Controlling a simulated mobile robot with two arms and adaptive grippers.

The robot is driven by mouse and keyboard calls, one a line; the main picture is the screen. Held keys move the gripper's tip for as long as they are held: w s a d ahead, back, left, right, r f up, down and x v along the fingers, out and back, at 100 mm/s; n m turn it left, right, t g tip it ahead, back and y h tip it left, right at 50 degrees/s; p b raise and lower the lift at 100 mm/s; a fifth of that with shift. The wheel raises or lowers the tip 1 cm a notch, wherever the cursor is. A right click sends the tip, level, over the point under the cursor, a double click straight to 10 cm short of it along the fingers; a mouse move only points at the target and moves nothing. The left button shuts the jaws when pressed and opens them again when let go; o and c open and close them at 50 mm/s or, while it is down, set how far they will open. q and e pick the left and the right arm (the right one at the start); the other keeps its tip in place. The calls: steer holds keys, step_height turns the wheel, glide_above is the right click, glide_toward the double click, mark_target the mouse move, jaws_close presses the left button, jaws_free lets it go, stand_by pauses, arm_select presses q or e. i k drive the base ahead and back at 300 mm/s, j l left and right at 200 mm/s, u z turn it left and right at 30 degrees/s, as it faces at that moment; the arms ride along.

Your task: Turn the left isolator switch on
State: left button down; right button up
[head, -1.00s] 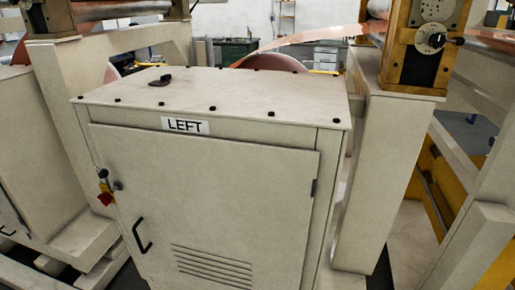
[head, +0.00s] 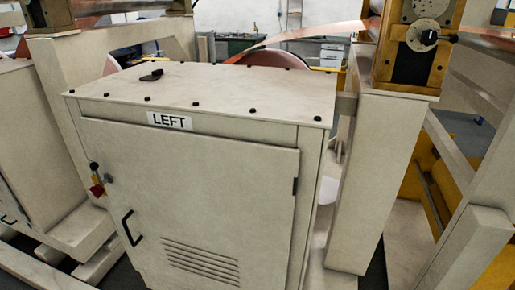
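The left cabinet (head: 205,195) is a cream metal box with a "LEFT" label (head: 169,121) near the top of its front. The isolator switch (head: 97,187) is small, red and yellow, on the left edge of the cabinet door. A small dark knob or lock (head: 109,179) sits just beside it. The exact angle of the switch handle is too small to tell. The door looks closed, with a black handle (head: 130,228) below the switch. Neither of my grippers is in view.
Cream machine frames stand close on both sides of the cabinet. A yellow machine head with a dial (head: 427,37) is at the upper right. Copper foil (head: 320,33) runs behind. Another cabinet (head: 30,150) stands at the left edge. A dark object (head: 151,75) lies on the cabinet top.

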mark_target(98, 191)
steer(key=u, duration=1.25)
steer(key=z, duration=1.25)
steer(key=u, duration=1.25)
steer(key=z, duration=0.85)
steer(key=i+j+z, duration=0.2)
steer(key=j+z, duration=0.25)
steer(key=j, duration=0.25)
steer(key=j+z, duration=0.4)
steer(key=j, duration=0.3)
steer(key=j+z, duration=0.45)
steer(key=j, duration=0.3)
